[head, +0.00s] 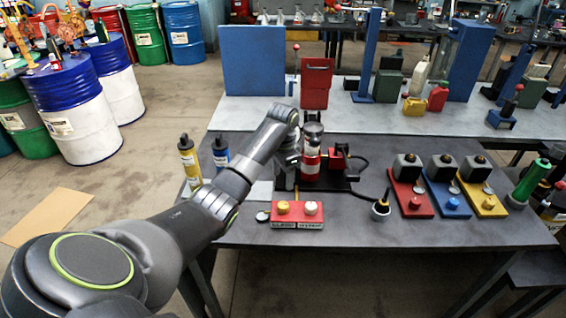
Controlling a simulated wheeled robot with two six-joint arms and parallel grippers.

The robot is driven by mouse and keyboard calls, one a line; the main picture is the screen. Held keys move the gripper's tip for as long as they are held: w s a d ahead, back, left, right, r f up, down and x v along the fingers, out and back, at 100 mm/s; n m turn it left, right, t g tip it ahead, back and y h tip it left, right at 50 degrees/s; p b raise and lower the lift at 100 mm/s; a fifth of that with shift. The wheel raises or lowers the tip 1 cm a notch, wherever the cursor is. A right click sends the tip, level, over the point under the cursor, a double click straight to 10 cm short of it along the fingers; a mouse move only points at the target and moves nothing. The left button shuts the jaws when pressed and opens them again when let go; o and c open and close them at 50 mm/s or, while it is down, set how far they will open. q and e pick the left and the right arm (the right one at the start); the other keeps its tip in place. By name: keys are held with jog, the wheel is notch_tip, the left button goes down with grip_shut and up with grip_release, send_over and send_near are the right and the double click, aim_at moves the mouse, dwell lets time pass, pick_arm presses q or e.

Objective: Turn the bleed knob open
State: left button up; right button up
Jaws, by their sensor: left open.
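My left arm reaches in from the lower left to a small rig on the near table. My left gripper (288,180) points down at the left side of the rig, close beside its red-and-white cylinder (311,166); it is open, and whether it touches anything is unclear. The fingertips are small and dark here. A red block (338,160) sits right of the cylinder on the black base. In front, a red box (297,222) carries a yellow knob (283,207) and a white knob (311,207). No readable label identifies the bleed knob. My right gripper is out of view.
Red, blue and yellow plates (457,206) with black blocks stand to the right. A corded grey cup (380,212) is near the front edge. Yellow (190,160) and blue (221,152) bottles stand left.

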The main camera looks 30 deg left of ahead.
pick_arm(q)
notch_tip(320, 180, up, 6)
jog(key=shift+f, duration=0.15)
dwell(0.5)
